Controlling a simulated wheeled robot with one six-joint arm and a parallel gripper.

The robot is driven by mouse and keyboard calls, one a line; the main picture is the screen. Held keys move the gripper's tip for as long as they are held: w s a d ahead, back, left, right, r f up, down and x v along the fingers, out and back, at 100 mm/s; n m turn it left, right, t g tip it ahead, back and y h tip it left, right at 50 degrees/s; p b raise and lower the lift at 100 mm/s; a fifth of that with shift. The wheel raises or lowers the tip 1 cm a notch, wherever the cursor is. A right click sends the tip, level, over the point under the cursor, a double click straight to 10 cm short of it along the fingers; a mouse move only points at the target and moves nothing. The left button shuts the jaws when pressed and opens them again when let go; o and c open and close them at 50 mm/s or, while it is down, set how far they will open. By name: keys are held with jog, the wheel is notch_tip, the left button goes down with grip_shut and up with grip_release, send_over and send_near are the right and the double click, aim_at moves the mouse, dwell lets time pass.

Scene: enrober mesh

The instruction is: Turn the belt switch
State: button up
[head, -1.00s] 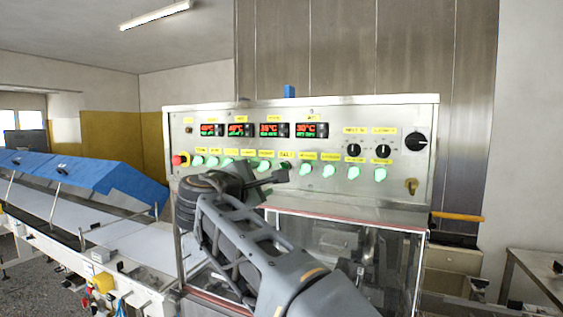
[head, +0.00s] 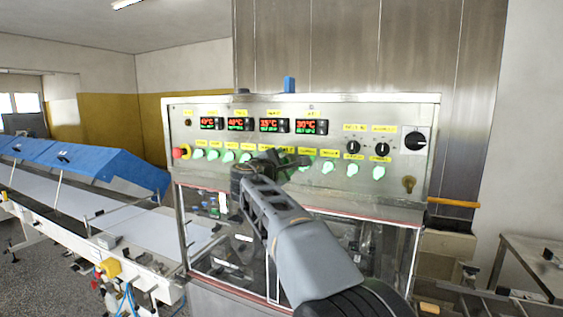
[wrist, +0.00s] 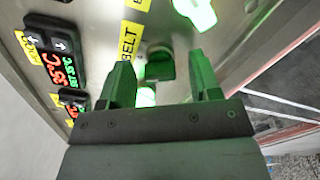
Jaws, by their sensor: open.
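The belt switch (wrist: 160,66) is a dark green knob in the wrist view, unlit, beside the yellow BELT label (wrist: 129,42). My gripper (wrist: 161,60) is open, with one finger on each side of the switch in the picture. I cannot tell whether either finger touches it. In the head view my gripper (head: 293,162) is up against the control panel (head: 228,183) near the middle of the row of knobs. There the gripper mostly hides the belt switch.
Lit green knobs (head: 327,168) flank the spot closely. A red emergency stop (head: 180,152) is at the panel's left end. Temperature displays (head: 271,125) and black dials (head: 353,147) sit above. A blue-covered conveyor (head: 95,160) runs to the left.

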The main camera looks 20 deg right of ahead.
jog(key=shift+c, duration=0.4)
jog(key=c, duration=0.8)
jog(key=shift+c, duration=0.2)
